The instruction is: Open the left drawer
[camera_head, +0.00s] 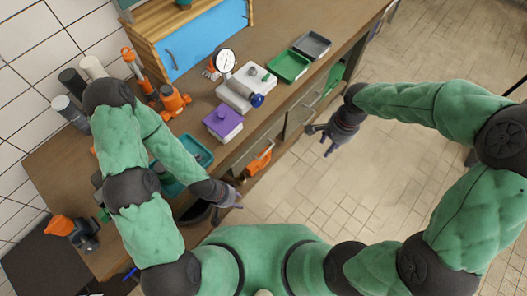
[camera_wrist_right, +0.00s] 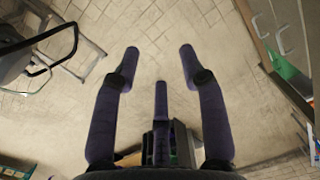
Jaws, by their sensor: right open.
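The wooden bench (camera_head: 255,115) runs diagonally through the head view, with grey fronts along its side. The left drawer is hard to single out; a grey front (camera_head: 253,143) shows between my grippers. Metal handles (camera_wrist_right: 285,40) show at the upper right of the wrist view. My right gripper (camera_head: 318,138) is open and empty over the floor, just off the bench front. Its spread fingers also show in the wrist view (camera_wrist_right: 160,70). My left gripper (camera_head: 232,202) is at the bench's near edge, over a dark round opening or vessel; its finger state is unclear.
An orange object (camera_head: 259,161) shows below the bench top between the grippers. A purple-topped box (camera_head: 222,123), a gauge device (camera_head: 238,90), a green tray (camera_head: 289,66) and a grey tray (camera_head: 311,45) stand on top.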

